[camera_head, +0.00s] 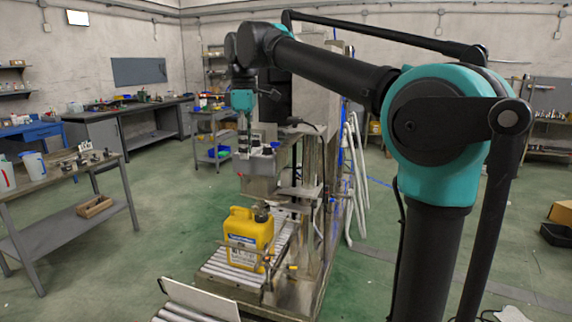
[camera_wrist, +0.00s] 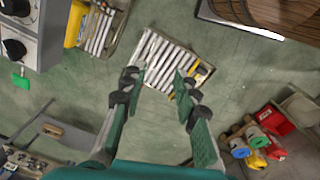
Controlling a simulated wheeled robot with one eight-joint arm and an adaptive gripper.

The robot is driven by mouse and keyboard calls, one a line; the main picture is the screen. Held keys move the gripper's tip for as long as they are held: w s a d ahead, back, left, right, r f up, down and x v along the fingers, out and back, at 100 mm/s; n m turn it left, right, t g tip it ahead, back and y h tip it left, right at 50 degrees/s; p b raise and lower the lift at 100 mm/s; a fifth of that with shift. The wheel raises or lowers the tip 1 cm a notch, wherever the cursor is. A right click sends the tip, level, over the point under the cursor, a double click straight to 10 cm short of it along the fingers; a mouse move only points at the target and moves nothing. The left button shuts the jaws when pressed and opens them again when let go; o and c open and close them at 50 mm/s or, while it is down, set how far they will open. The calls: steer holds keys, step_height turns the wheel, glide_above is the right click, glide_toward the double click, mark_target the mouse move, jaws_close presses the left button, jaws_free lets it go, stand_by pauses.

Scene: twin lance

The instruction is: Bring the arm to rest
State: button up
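My arm reaches from the right across the head view, with its elbow raised and its wrist bent down. My gripper (camera_head: 244,143) points downward in front of the grey filling machine (camera_head: 262,180), above and apart from a yellow jerrycan (camera_head: 249,236). The jerrycan stands upright on a roller conveyor (camera_head: 222,268). In the wrist view my gripper (camera_wrist: 157,80) has its two fingers spread, with nothing between them. A section of rollers (camera_wrist: 158,55) shows beyond the fingertips. A yellow thing (camera_wrist: 75,22) lies at the upper left there, partly cut off.
A workbench (camera_head: 60,180) with a jug stands at the left. In the wrist view, red and other coloured items (camera_wrist: 275,120) lie at the lower right. Green floor is open left of the conveyor.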

steer(key=s+d+f+m+t, duration=0.1)
steer(key=d+f+m, duration=0.4)
steer(key=d+f, duration=0.55)
steer(key=d+f+m+t, duration=0.1)
steer(key=d+f+m, duration=0.55)
steer(key=f, duration=0.65)
steer(key=s+d+f+m+t, duration=0.1)
steer(key=s+d+f+m, duration=0.5)
steer(key=s+d+f, duration=0.7)
step_height(320, 180, down, 4)
steer(key=shift+s+r+t, duration=0.2)
steer(key=shift+s+t, duration=0.2)
steer(key=shift+s, duration=0.5)
